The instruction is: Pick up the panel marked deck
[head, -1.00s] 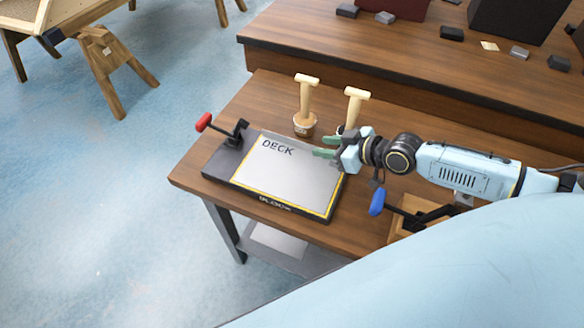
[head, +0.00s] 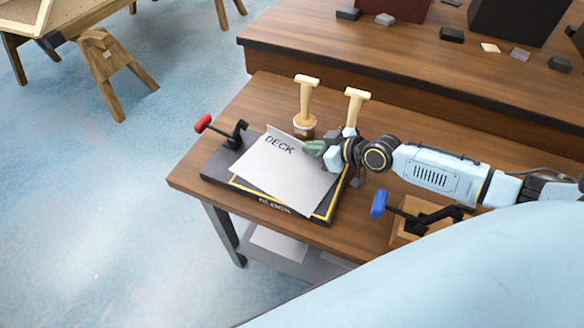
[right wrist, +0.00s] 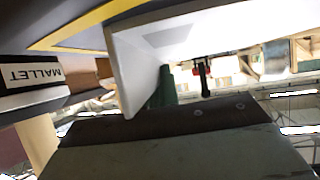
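The panel marked DECK (head: 285,168) is a thin pale grey sheet. It is raised and tilted above the black, yellow-edged fixture (head: 322,215), turned a little out of line with the yellow outline. My right gripper (head: 315,148) has its green fingers at the panel's far right edge and is shut on it. In the right wrist view the panel (right wrist: 185,45) shows as a white slab with a green finger (right wrist: 164,86) against it. Whether its lower edge touches the fixture is hard to tell. My left gripper is not in view.
A red-handled clamp (head: 203,123) stands at the fixture's left corner. Two wooden mallets (head: 306,100) (head: 354,108) stand behind. A blue-handled clamp (head: 378,203) is at the right. A higher bench (head: 420,70) with dark blocks lies beyond.

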